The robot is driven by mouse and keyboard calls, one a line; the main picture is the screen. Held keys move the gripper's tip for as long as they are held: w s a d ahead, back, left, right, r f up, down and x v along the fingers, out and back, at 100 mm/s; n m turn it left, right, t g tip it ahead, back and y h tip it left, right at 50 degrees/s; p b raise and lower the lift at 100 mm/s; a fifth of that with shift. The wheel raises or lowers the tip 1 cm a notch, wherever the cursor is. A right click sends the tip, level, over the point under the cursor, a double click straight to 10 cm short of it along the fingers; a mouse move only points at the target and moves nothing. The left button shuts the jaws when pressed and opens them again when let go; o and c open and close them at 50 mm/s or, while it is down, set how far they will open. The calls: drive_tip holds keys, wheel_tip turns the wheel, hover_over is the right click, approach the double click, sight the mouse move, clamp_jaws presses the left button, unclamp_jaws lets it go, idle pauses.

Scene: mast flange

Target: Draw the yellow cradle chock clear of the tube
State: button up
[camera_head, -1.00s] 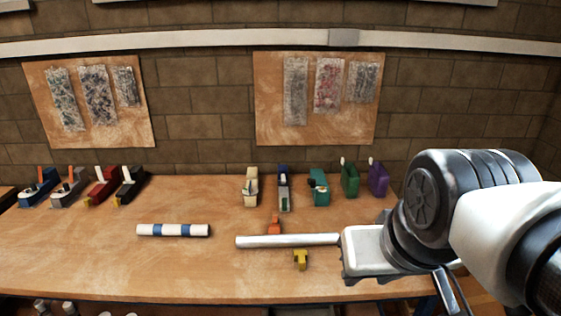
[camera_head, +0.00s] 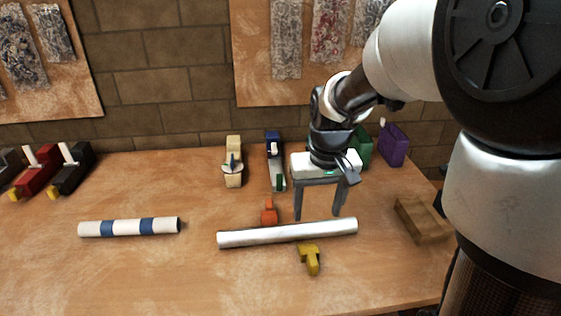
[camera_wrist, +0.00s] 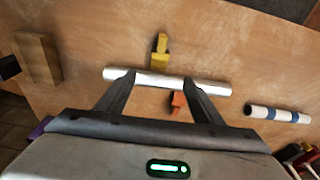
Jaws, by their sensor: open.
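The yellow cradle chock (camera_head: 311,259) lies on the bench against the near side of the white-silver tube (camera_head: 285,233), with its tail pointing toward the front edge. In the wrist view the yellow chock (camera_wrist: 159,52) is beyond the tube (camera_wrist: 210,86). An orange chock (camera_head: 269,212) sits at the tube's far side, and it also shows in the wrist view (camera_wrist: 178,102). My gripper (camera_head: 320,218) is open and empty, pointing down above the bench behind the tube's right half. In the wrist view its fingers (camera_wrist: 160,77) overlap the tube; I cannot tell whether they touch it.
A blue-banded white tube (camera_head: 130,227) lies to the left. A wooden block (camera_head: 422,220) sits at the right. Tape-dispenser-like items, including a cream one (camera_head: 233,162) and a purple one (camera_head: 393,146), line the back. The bench front is clear.

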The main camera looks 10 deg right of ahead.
sight(312, 256)
drive_tip(key=f+b, duration=0.1)
drive_tip(key=f, duration=0.4)
drive_tip(key=w+f+b, duration=0.1)
drive_tip(key=f, duration=0.5)
drive_tip(key=w+f+b, duration=0.1)
drive_tip(key=f, duration=0.4)
drive_tip(key=shift+w+f, duration=0.15)
drive_tip(key=shift+c, duration=0.2)
drive_tip(key=c, duration=1.2)
drive_tip(key=shift+o, duration=0.2)
drive_tip(key=shift+s, duration=0.2)
drive_tip(key=shift+s, duration=1)
drive_tip(key=o, duration=1.2)
